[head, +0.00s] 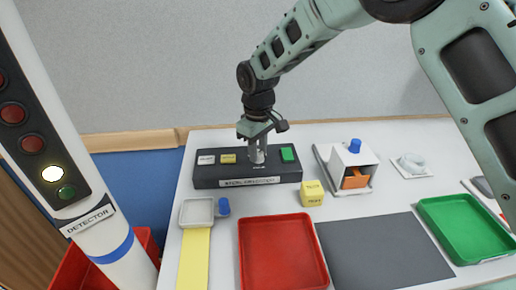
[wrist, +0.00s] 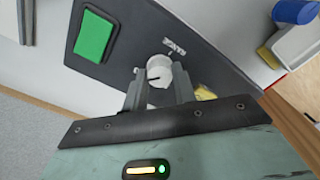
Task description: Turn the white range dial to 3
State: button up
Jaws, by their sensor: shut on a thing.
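The white range dial (wrist: 158,68) sits on a dark control box, between my fingertips in the wrist view. It bears a short dark pointer line; the number it points at cannot be read. My gripper (wrist: 158,88) is shut on the dial, one finger on each side. In the head view my gripper (head: 257,158) comes down from above onto the middle of the dark box (head: 240,181) and hides the dial. Small white lettering (wrist: 175,46) beside the dial is too small to read.
A green button (head: 288,155) is right of my gripper on the box; yellow (head: 228,158) and white (head: 206,159) labelled blocks are left. A white holder with a blue knob (head: 355,146), a yellow cube (head: 312,193), and red (head: 283,254) and green (head: 464,228) trays share the table.

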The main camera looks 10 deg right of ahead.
jog(key=shift+m, duration=0.5)
jog(key=o, duration=1)
notch_tip(320, 180, up, 17)
jog(key=b, duration=0.1)
jog(key=shift+r+b, duration=0.2)
jog(key=shift+b, duration=0.2)
jog(key=s+d+f, duration=0.3)
jog(key=s, duration=0.8)
jog(key=s+d+f, duration=0.2)
jog(key=s+f, duration=0.1)
jog(key=s, duration=0.8)
jog(key=s+d+f, duration=0.3)
jog(key=s, duration=0.8)
jog(key=shift+s+d+f+m+y, duration=0.15)
jog(key=shift+s+d+m+y, duration=0.1)
jog(key=shift+d+m+y, duration=0.05)
